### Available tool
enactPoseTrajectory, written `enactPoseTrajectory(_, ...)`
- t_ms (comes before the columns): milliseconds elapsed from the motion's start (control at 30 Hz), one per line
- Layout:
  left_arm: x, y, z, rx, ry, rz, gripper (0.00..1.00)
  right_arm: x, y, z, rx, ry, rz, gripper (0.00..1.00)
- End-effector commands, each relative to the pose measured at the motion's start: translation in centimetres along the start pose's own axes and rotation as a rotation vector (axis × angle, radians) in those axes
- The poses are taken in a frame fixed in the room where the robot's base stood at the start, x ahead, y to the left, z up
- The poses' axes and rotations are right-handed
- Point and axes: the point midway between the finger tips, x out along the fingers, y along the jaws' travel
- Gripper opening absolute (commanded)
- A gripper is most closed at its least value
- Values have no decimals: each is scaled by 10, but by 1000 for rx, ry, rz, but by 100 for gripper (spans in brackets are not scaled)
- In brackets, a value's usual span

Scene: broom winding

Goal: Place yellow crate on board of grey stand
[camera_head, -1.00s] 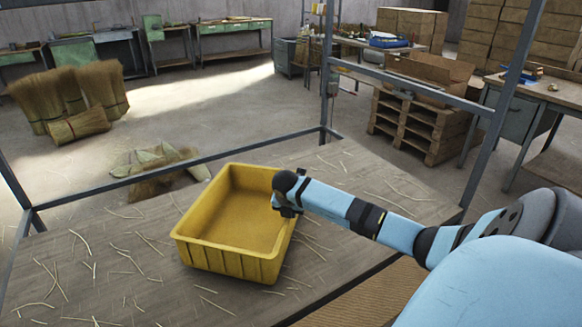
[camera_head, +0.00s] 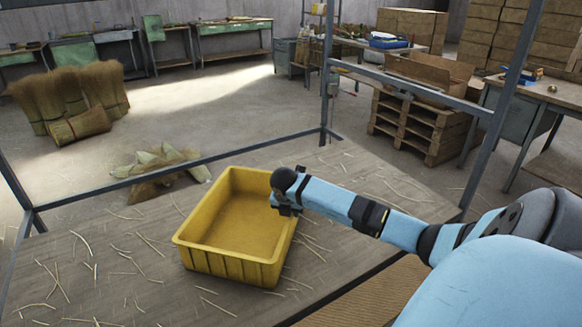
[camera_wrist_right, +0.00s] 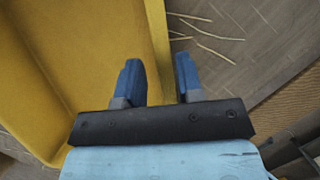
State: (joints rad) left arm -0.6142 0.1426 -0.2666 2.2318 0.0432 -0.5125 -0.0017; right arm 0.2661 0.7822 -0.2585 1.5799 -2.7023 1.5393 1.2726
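The yellow crate (camera_head: 235,262) sits upright on the straw-littered board (camera_head: 110,262) of the grey stand (camera_head: 135,182). It appears empty. My right gripper (camera_head: 281,206) is at the crate's right wall in the head view. In the right wrist view, its two blue fingers (camera_wrist_right: 160,78) stand apart, one on each side of the crate's yellow wall (camera_wrist_right: 155,40). A narrow gap shows between the outer finger and the wall, so the gripper looks open around it. The lower part of the wall is hidden by the gripper. My left gripper is not in view.
The stand's grey posts (camera_head: 326,85) and a rail rise around the board. Loose straw lies around the crate, with bare board on its left and right. Brooms (camera_head: 75,95), pallets (camera_head: 415,125) and worktables stand farther back.

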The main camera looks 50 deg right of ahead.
Motion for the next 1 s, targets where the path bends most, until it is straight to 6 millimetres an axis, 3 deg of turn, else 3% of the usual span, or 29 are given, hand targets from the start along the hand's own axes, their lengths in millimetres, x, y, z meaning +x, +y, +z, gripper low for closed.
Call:
enactPoseTrajectory(33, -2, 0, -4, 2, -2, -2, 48, -16, 0, 2, -3, -3, 1, 34)
enactPoseTrajectory(200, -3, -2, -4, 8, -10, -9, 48, -50, 0, 2, -2, -2, 0, 34)
enactPoseTrajectory(400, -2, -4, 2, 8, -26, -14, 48, -76, 0, 1, -1, -1, 1, 34)
enactPoseTrajectory(1000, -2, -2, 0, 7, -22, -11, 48, -81, 0, 0, 0, 0, 0, 34)
